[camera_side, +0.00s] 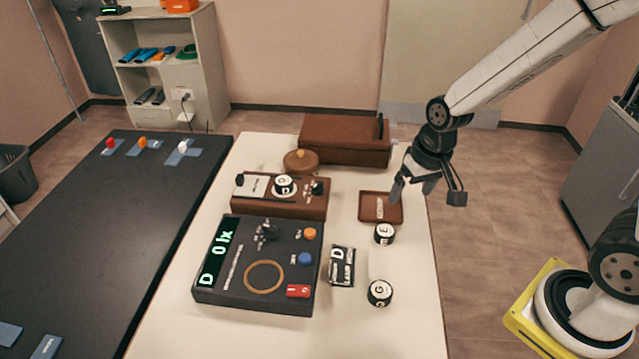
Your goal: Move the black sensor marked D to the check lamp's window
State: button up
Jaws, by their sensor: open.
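A black block (342,267) with a white D and smaller lettering, too small to read surely, lies on the white table right of the dark console. A round black-and-white puck (284,185) sits on the brown wooden unit (310,206); its letter is unclear. Two similar pucks, one marked E (384,233) and one marked G (380,293), stand on the table. I cannot tell surely which part is the check lamp's window. My gripper (413,191) is open and empty, near the small brown tray (381,219), above the table's right side and apart from the pucks.
The dark console (251,303) shows "D 0 lx" and has a tan ring, knobs and a red switch. A brown case (345,140) and a round tan-brown object (300,162) stand at the back. A black bench (120,240) is left. The table's front right is clear.

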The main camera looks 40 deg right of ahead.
jog(key=s+n, duration=0.1)
jog(key=s, duration=0.1)
jog(key=s+n, duration=0.2)
jog(key=shift+s+t+h, duration=0.3)
jog(key=shift+s+t, duration=0.05)
jog(key=shift+t, duration=0.05)
